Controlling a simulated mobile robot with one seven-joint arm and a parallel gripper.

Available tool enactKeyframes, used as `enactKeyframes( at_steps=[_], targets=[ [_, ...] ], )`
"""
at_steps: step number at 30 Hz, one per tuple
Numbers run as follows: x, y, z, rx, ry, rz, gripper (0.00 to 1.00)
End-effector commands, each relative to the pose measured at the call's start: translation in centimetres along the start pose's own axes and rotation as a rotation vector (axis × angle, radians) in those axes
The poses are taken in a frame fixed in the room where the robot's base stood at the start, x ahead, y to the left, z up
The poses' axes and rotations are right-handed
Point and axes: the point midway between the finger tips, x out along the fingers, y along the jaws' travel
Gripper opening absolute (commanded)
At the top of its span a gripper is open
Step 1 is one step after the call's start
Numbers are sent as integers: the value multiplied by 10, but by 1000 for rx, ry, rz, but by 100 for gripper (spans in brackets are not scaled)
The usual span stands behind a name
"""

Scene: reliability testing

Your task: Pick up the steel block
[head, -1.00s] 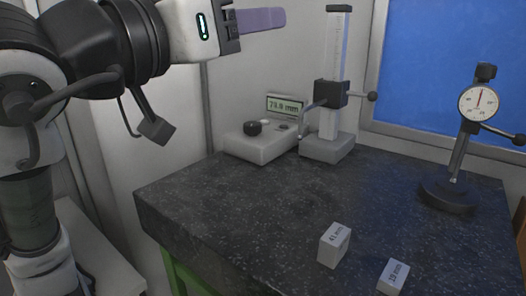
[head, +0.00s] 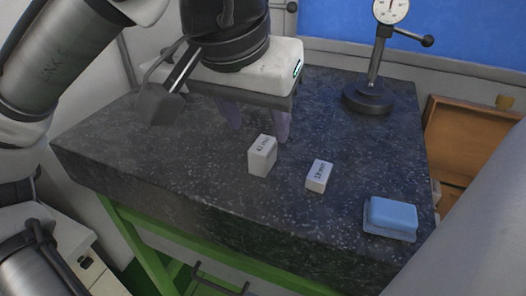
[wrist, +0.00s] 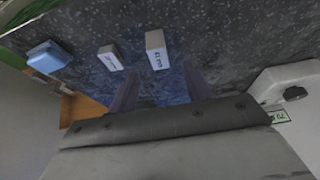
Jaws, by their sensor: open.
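Two light grey steel-looking blocks with printed sizes stand on the dark granite table (head: 200,170); I cannot tell which one the task means. The larger block (head: 262,155) is nearer my gripper, and it also shows in the wrist view (wrist: 155,48). The smaller block (head: 319,176) is to its right, and it shows left of the larger one in the wrist view (wrist: 110,58). My gripper (head: 256,130) is open and empty, its two purple-grey fingers pointing down just behind the larger block. In the wrist view the fingers (wrist: 157,76) spread below the larger block, which lies beyond the tips.
A blue box (head: 391,218) lies at the table's right front. A dial gauge on a round black base (head: 368,98) stands at the back. An orange-brown wooden box (head: 470,145) is beyond the right edge. The table's front left is clear.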

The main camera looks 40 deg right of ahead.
Motion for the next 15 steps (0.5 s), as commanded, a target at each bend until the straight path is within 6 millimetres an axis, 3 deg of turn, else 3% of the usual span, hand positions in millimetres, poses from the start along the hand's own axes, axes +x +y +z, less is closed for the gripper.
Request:
enactKeyframes(
  at_steps=[8,15],
  targets=[
    [22,0,1,1,0,1,49],
    [57,1,3,1,1,1,49]
  ],
)
